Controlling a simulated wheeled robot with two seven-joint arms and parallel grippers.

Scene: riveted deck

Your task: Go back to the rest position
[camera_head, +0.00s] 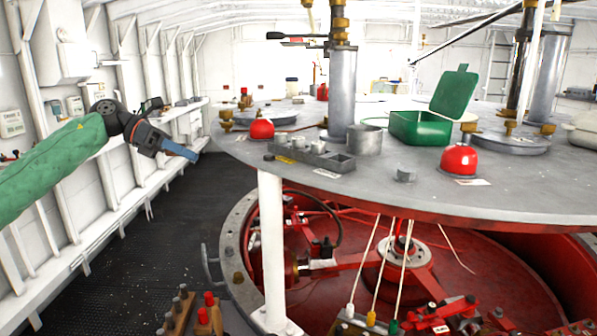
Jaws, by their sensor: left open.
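My left gripper (181,151) shows at the left in the head view, at the end of my green-sleeved arm. It is held in the air over the dark floor, left of the round grey table. It is open, with nothing seen between its fingers, and it touches nothing. My right gripper is not in view.
The round grey table (378,182) bears a green open box (420,129), red domes (459,159), a grey compartment tray (309,157) and a grey cup (365,139). A white post (272,250) stands beneath its edge. Dark floor (150,235) lies free at left, beside the white wall.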

